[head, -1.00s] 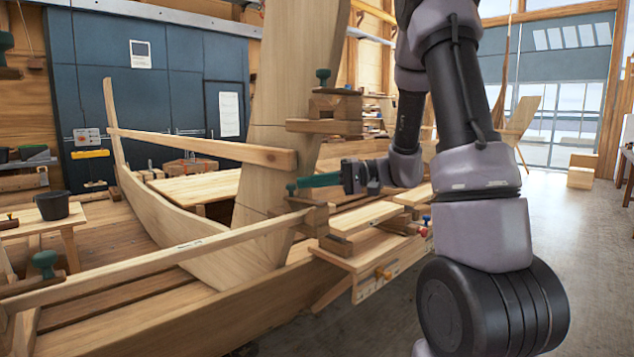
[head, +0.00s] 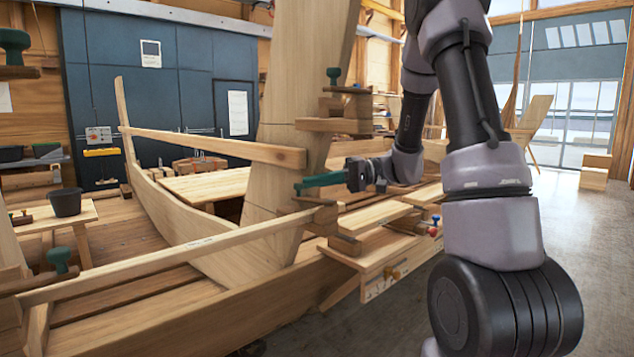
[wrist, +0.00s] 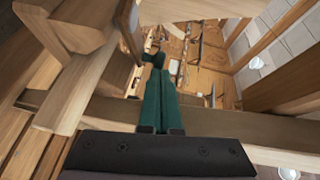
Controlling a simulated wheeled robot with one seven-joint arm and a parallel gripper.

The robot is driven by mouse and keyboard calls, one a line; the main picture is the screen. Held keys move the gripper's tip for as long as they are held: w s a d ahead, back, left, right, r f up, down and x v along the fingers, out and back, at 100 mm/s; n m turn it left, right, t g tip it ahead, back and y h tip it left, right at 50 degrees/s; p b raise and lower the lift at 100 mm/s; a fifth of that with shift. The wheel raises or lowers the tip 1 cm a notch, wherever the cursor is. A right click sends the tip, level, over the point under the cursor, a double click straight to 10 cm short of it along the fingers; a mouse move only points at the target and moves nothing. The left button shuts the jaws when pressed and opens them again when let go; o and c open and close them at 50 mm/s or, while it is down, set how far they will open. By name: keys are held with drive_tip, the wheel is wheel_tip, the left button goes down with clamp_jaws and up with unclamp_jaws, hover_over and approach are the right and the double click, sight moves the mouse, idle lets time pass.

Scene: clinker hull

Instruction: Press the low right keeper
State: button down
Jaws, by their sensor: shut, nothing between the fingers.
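The low right keeper is a wooden block (head: 324,212) on the broad plank post, beside the end of the long lower batten. Its green knob shows as a dark green shape (wrist: 158,59) at the fingertips in the wrist view. My gripper (head: 300,187) is shut and empty, with its long green fingers reaching left to just above the block in the head view. The fingers (wrist: 165,75) also show in the wrist view. The tips overlap the knob in both views, and I cannot tell whether they touch it.
Other green-knobbed keepers stand at the upper right (head: 333,77), lower left (head: 60,262) and upper left (head: 14,42). The upper batten (head: 215,145) and lower batten (head: 170,262) run left from the post. A bench with coloured knobs (head: 385,265) stands right of it; open floor lies farther right.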

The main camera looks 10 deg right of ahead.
sight(303, 197)
drive_tip(key=n+g, duration=0.1)
drive_tip(key=a+n+g, duration=0.1)
drive_tip(key=g, duration=0.1)
drive_tip(key=n+g, duration=0.1)
drive_tip(key=shift+s+a+g, duration=0.3)
drive_tip(key=shift+s+a, duration=0.95)
drive_tip(key=shift+s, duration=0.05)
drive_tip(key=shift+s+a, duration=0.4)
drive_tip(key=shift+s, duration=0.4)
drive_tip(key=shift+s+a+n+g+h, duration=0.1)
drive_tip(key=shift+s+n+g+h, duration=0.1)
drive_tip(key=shift+n+g+h, duration=0.4)
drive_tip(key=shift+s+g, duration=0.25)
drive_tip(key=shift+g, duration=0.15)
